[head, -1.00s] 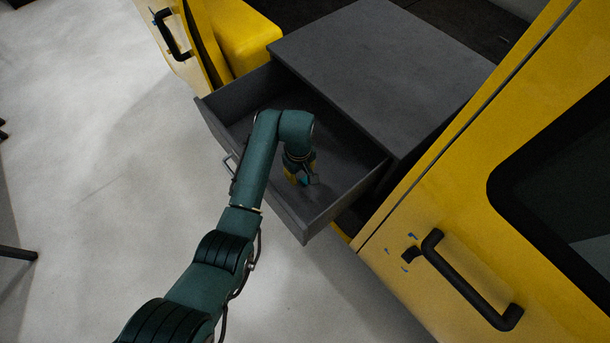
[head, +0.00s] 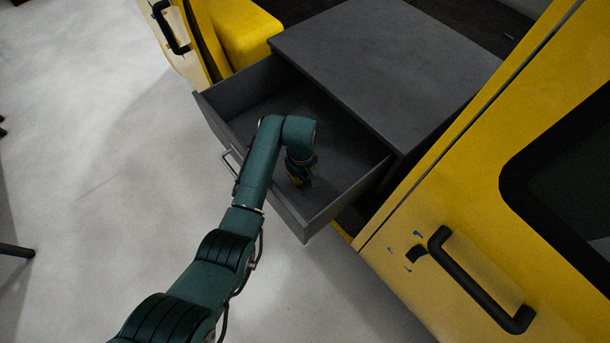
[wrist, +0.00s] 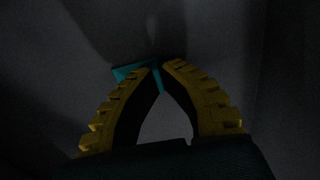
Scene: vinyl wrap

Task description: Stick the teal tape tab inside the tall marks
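My gripper (head: 299,181) points down inside the open grey drawer, low near its floor. In the wrist view its yellow ribbed fingertips (wrist: 162,65) are drawn together. The teal tape tab (wrist: 130,71) is at the tips: one part sticks out left of the left fingertip and a thin strip shows between the fingers. In the head view I cannot make out the tab. Several small blue marks (head: 418,234) are on the yellow door, around the left end of its black handle. They are too small to tell which are the tall ones.
The drawer (head: 350,194) is pulled out of a grey cabinet (head: 385,70), and its walls surround my gripper. The yellow door (head: 450,210) with a protruding black handle (head: 480,285) stands to the right. Open floor (head: 100,150) lies at left.

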